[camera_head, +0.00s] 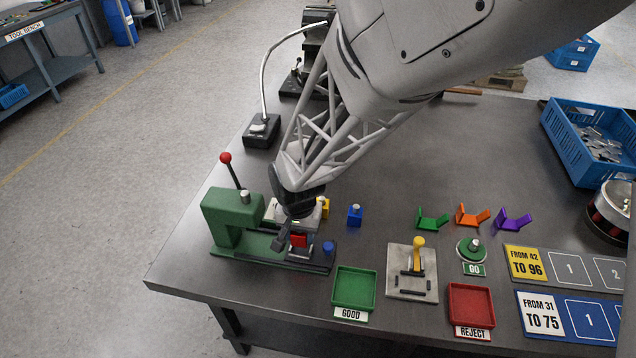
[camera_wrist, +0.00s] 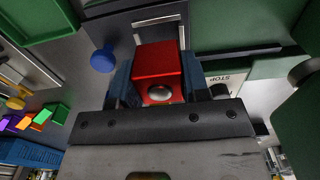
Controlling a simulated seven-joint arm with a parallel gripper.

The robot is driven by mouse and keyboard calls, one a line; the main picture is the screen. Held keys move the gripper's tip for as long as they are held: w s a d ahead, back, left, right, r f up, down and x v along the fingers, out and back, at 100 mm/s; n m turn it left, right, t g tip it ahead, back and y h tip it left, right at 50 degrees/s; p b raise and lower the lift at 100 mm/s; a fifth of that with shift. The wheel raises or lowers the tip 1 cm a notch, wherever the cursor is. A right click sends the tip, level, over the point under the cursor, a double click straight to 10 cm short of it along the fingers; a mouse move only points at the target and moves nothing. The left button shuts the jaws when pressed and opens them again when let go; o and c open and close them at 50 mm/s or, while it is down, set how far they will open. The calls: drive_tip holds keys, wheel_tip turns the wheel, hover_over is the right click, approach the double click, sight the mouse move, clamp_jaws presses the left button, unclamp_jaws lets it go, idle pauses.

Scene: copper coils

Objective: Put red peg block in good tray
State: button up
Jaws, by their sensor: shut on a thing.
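The red peg block (camera_head: 298,241) is between the fingers of my gripper (camera_head: 296,238), at the green bench fixture (camera_head: 233,217). In the wrist view, the red block (camera_wrist: 157,62) with a round metal peg sits between my dark gripper fingers (camera_wrist: 158,85), which are shut on it. I cannot tell whether the block touches the fixture below it. The good tray (camera_head: 354,270) is green, empty and labelled GOOD, to the right and in front of the gripper. A green tray edge (camera_wrist: 62,12) shows at the upper left of the wrist view.
A blue peg block (camera_head: 355,216) and a partly hidden yellow one (camera_head: 324,208) stand behind. The fixture has a red-knobbed lever (camera_head: 226,158) and a blue knob (camera_head: 328,248). A yellow-handled clamp (camera_head: 418,255) and a red REJECT tray (camera_head: 471,289) are right of the good tray.

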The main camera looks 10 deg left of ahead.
drive_tip(key=shift+r, duration=0.75)
drive_tip(key=shift+r, duration=0.15)
drive_tip(key=shift+r, duration=1.35)
drive_tip(key=s+d, duration=0.3)
drive_tip(key=d, duration=0.4)
drive_tip(key=s+d, duration=0.4)
drive_tip(key=d, duration=0.3)
drive_tip(key=shift+s+d+f, duration=0.25)
drive_tip(key=shift+f, duration=0.2)
drive_tip(key=shift+f, duration=0.15)
drive_tip(key=shift+f, duration=3.45)
